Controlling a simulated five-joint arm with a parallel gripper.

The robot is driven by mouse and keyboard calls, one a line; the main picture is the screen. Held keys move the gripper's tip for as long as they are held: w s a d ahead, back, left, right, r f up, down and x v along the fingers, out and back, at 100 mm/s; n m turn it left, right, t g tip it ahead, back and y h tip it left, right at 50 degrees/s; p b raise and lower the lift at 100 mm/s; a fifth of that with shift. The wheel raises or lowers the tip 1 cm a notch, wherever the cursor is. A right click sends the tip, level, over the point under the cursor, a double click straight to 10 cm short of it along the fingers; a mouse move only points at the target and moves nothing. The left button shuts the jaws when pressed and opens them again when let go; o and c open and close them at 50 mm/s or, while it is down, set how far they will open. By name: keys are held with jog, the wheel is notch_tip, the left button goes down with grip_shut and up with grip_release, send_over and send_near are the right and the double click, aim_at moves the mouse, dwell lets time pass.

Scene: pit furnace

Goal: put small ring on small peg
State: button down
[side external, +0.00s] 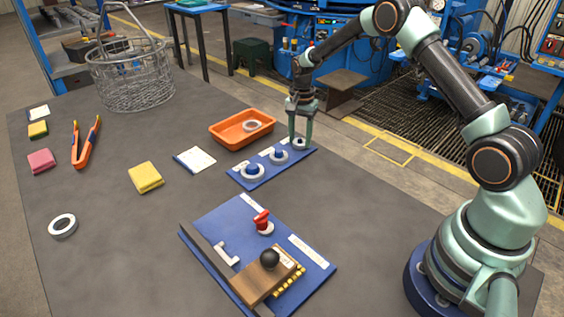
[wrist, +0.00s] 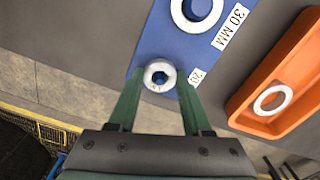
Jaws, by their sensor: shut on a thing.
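The small ring (wrist: 160,75) is pale metal and sits between my gripper's fingertips in the wrist view. The blue small peg (wrist: 159,78) shows through its hole, by the "20" label. My gripper (wrist: 158,88) is shut on the ring, a finger on either side. In the side view my gripper (side external: 300,138) points down at the far right end of the blue peg board (side external: 272,170), with the small ring (side external: 299,144) low at the board. I cannot tell whether the ring rests fully on the board.
An orange tray (side external: 222,138) behind the board holds another ring (side external: 252,126). A blue fixture plate (side external: 215,221) lies in front. A loose ring (side external: 63,225) lies at the left.

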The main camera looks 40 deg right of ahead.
jog(key=shift+f, duration=0.15)
jog(key=c, duration=0.6)
grip_release()
notch_tip(320, 180, up, 11)
dwell(0.7)
